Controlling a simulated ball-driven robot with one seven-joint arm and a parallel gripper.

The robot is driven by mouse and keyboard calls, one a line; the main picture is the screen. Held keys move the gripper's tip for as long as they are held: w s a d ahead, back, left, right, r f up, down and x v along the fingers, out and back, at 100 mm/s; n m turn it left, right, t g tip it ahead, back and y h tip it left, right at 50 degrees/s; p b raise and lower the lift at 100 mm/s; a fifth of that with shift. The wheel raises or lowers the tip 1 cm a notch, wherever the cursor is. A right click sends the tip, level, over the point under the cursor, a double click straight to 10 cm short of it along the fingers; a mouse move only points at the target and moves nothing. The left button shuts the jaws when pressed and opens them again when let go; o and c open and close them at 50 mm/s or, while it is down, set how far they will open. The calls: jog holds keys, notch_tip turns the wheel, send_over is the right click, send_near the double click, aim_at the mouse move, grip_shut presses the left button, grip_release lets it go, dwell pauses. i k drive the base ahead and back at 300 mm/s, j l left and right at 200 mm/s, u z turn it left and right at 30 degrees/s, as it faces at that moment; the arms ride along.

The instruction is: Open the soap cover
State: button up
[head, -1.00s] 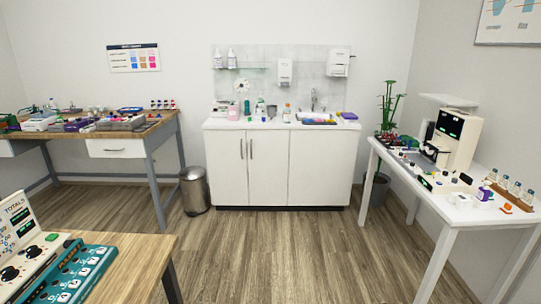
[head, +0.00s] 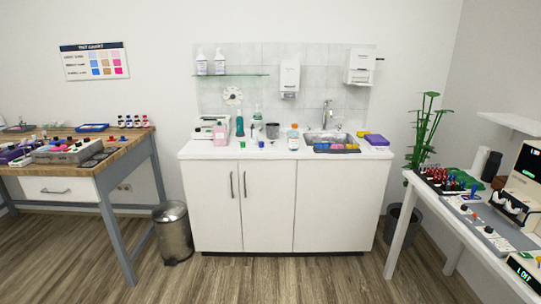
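A white wall dispenser (head: 289,79), which looks like the soap dispenser, hangs on the tiled splashback above the white counter. Its front cover appears shut, though it is small at this distance. A second, wider white dispenser (head: 361,68) hangs to its right, with a small dark part at its right side. Two white pump bottles (head: 202,62) (head: 220,61) stand on a glass shelf at the left. My gripper is not in view.
A white cabinet (head: 268,210) stands below the dispensers, with a sink (head: 325,139), bottles and a tray of coloured items on top. A metal bin (head: 172,232) stands left. A wooden workbench (head: 95,158) and a white table (head: 430,195) flank open floor.

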aim_at(290, 77)
jog(key=i, duration=1.9)
jog(key=i+u, duration=0.15)
jog(key=i, duration=0.3)
jog(key=i+l+u, duration=0.15)
jog(key=i, duration=0.35)
jog(key=i+l+u, duration=0.1)
jog(key=i, duration=0.35)
